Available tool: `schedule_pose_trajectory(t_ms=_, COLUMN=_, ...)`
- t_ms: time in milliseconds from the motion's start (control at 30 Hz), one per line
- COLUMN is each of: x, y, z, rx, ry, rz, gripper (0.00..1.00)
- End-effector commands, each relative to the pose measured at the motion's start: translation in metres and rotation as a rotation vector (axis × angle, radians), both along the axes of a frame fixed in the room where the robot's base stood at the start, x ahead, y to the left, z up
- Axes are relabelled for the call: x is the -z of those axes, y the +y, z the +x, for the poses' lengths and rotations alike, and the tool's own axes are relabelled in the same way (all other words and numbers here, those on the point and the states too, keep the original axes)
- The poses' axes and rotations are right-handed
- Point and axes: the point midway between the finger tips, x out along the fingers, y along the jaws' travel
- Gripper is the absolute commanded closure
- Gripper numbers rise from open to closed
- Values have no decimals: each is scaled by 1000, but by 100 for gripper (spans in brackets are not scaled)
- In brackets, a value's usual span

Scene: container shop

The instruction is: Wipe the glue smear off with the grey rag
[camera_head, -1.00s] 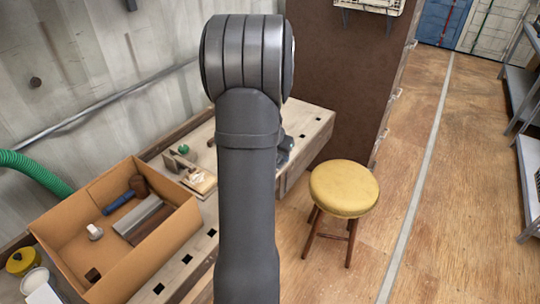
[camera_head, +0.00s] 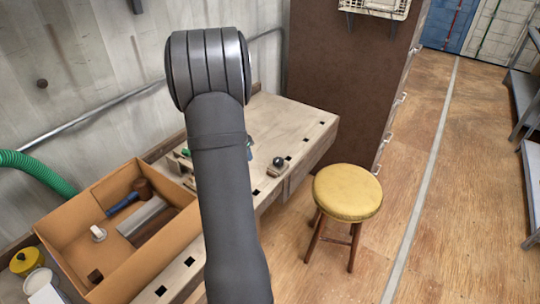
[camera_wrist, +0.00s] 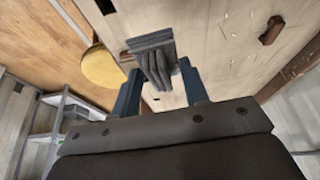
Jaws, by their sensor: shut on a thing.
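The grey rag (camera_wrist: 153,58) hangs in folds between the two blue fingers of my gripper (camera_wrist: 161,82) in the wrist view. The gripper is shut on it, with the workbench top (camera_wrist: 225,70) behind. In the head view my arm hides most of the gripper; only a small bluish part (camera_head: 249,146) shows at its right edge, over the bench (camera_head: 290,122). The rag cannot be made out there. I cannot make out the glue smear for certain in either view.
A small block with a dark round knob (camera_head: 278,163) lies on the bench, right of my arm. A cardboard box (camera_head: 75,208) with several tools stands at the left. A yellow-topped stool (camera_head: 347,192) stands beside the bench. The bench's far right part looks clear.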

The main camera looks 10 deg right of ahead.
Motion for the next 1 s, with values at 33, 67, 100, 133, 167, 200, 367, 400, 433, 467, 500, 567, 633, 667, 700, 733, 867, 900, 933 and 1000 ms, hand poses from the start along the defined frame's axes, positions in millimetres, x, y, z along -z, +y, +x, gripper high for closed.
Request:
schedule_pose_trajectory(t_ms=33, x=1, y=22, z=5, rx=-1, ry=0, rz=-1, gripper=77)
schedule_pose_trajectory(t_ms=67, x=1, y=33, z=7, rx=4, ry=0, rz=-3, gripper=77)
schedule_pose_trajectory(t_ms=100, x=0, y=47, z=10, rx=10, ry=-3, rz=-4, gripper=77)
schedule_pose_trajectory(t_ms=133, x=1, y=56, z=11, rx=16, ry=-3, rz=-5, gripper=77)
schedule_pose_trajectory(t_ms=167, x=1, y=65, z=13, rx=20, ry=-4, rz=-6, gripper=77)
schedule_pose_trajectory(t_ms=200, x=1, y=75, z=14, rx=25, ry=-6, rz=-8, gripper=77)
schedule_pose_trajectory(t_ms=367, x=0, y=103, z=17, rx=43, ry=-13, rz=-12, gripper=77)
schedule_pose_trajectory(t_ms=400, x=0, y=107, z=17, rx=46, ry=-13, rz=-12, gripper=77)
schedule_pose_trajectory(t_ms=433, x=0, y=108, z=17, rx=47, ry=-14, rz=-13, gripper=77)
schedule_pose_trajectory(t_ms=467, x=1, y=109, z=17, rx=48, ry=-14, rz=-13, gripper=77)
schedule_pose_trajectory(t_ms=500, x=1, y=110, z=17, rx=51, ry=-14, rz=-13, gripper=77)
schedule_pose_trajectory(t_ms=567, x=3, y=111, z=17, rx=52, ry=-13, rz=-14, gripper=77)
schedule_pose_trajectory(t_ms=633, x=7, y=111, z=17, rx=52, ry=-13, rz=-14, gripper=77)
schedule_pose_trajectory(t_ms=667, x=9, y=110, z=17, rx=52, ry=-13, rz=-14, gripper=77)
schedule_pose_trajectory(t_ms=700, x=11, y=110, z=17, rx=51, ry=-13, rz=-14, gripper=77)
schedule_pose_trajectory(t_ms=733, x=14, y=110, z=17, rx=51, ry=-13, rz=-14, gripper=77)
schedule_pose_trajectory(t_ms=867, x=26, y=110, z=17, rx=50, ry=-13, rz=-14, gripper=77)
schedule_pose_trajectory(t_ms=900, x=30, y=110, z=17, rx=50, ry=-12, rz=-13, gripper=77)
schedule_pose_trajectory(t_ms=933, x=33, y=110, z=17, rx=51, ry=-12, rz=-14, gripper=77)
schedule_pose_trajectory(t_ms=1000, x=40, y=110, z=17, rx=51, ry=-12, rz=-13, gripper=77)
